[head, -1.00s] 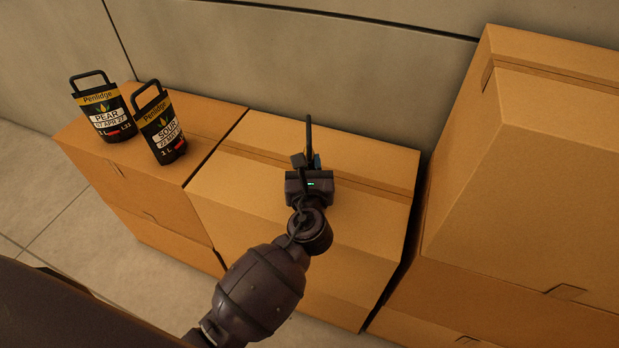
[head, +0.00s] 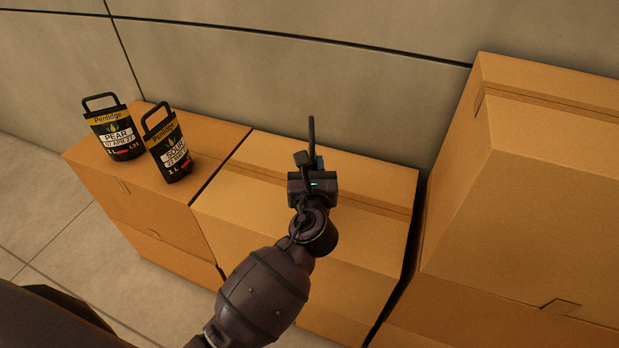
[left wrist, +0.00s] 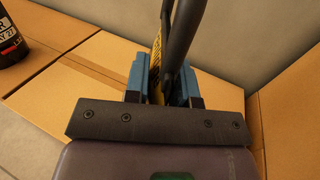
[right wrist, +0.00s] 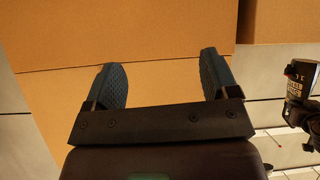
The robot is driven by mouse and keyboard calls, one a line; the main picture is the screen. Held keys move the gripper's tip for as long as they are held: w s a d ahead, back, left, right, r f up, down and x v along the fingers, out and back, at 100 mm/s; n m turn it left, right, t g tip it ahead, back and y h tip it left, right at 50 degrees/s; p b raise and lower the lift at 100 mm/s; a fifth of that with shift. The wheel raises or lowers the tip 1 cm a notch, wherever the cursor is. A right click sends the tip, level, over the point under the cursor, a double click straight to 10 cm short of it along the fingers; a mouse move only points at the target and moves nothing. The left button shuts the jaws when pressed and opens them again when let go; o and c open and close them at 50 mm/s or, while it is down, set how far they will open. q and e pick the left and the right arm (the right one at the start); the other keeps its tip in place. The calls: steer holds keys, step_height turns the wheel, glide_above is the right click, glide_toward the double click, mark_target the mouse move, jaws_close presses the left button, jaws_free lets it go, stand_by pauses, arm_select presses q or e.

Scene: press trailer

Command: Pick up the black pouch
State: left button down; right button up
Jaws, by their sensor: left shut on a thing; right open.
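My left gripper (head: 311,170) is shut on a black pouch, which it holds above the middle cardboard box. In the head view the pouch is edge-on and mostly hidden by the gripper; its dark loop handle (head: 311,130) stands up above. In the left wrist view the pouch (left wrist: 157,68), with a yellow band, is between the blue fingers. The right wrist view also shows the held pouch (right wrist: 301,72) at the right edge. My right gripper (right wrist: 165,80) is open and empty, facing a cardboard box side; it is not in the head view.
Two more black pouches, one marked PEAR (head: 115,135) and one marked SOUR (head: 170,155), stand on the left box (head: 150,215). The middle box (head: 370,190) has a bare top. A taller box stack (head: 530,200) stands at the right. A grey wall (head: 280,70) is behind.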

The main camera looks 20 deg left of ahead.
mark_target(312, 135)
arm_select(q)
step_height(312, 135, up, 14)
steer(key=p, duration=0.4)
steer(key=shift+f, duration=0.2)
steer(key=shift+r, duration=0.5)
arm_select(e)
steer(key=r, duration=0.4)
steer(key=shift+s+d, duration=0.2)
steer(key=shift+s+f, duration=0.1)
steer(key=shift+s, duration=0.05)
